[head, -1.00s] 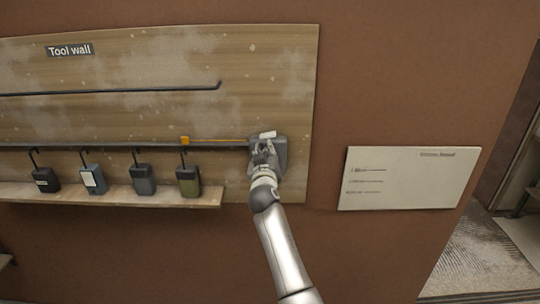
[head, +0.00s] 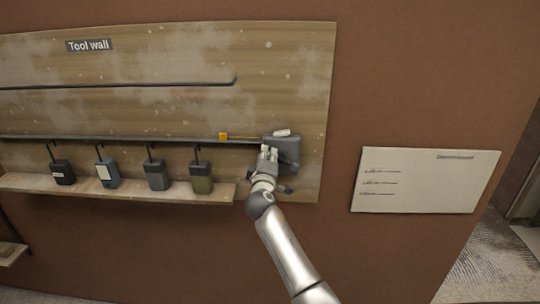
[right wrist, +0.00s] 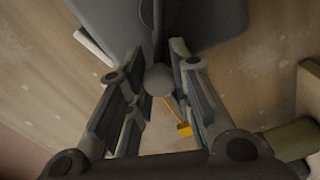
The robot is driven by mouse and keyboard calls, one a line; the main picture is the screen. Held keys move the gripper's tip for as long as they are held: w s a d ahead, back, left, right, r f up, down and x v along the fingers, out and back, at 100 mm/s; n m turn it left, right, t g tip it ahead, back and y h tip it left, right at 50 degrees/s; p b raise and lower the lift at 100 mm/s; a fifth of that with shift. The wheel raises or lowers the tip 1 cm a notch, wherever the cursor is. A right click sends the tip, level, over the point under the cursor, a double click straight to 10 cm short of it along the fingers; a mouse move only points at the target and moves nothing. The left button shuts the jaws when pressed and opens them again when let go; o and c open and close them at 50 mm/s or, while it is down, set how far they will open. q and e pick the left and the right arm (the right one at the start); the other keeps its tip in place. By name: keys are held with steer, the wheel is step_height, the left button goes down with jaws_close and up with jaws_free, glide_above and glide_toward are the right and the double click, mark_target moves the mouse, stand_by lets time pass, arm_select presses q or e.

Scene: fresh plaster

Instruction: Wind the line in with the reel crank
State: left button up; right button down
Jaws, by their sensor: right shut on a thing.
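The dark grey reel (head: 287,153) is mounted at the right end of the wooden tool board. A short orange line (head: 243,138) runs left from it to an orange block (head: 223,137), just above the dark rail. My right gripper (head: 268,151) is in front of the reel's left part. In the right wrist view its fingers close around a round grey knob (right wrist: 158,79) on the crank; the crank arm is mostly hidden. The orange block also shows in the right wrist view (right wrist: 184,129), beyond the fingers. My left gripper is not in view.
Several dark padlock-like tools, such as the olive one (head: 201,178), hang on hooks above a wooden shelf (head: 120,190) left of my arm. A white notice board (head: 425,181) is on the wall at right. A dark bar (head: 120,86) crosses the board higher up.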

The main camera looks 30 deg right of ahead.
steer(key=shift+w+a+f+n, duration=0.15)
steer(key=shift+f+n, duration=0.15)
steer(key=shift+n, duration=0.45)
steer(key=shift+a+f+n, duration=0.1)
steer(key=shift+f+n, duration=0.15)
steer(key=shift+n, duration=0.5)
steer(key=c, duration=1.3)
jaws_free()
steer(key=shift+a, duration=0.1)
steer(key=shift+o, duration=0.2)
steer(key=shift+f, duration=0.1)
steer(key=v, duration=1.2)
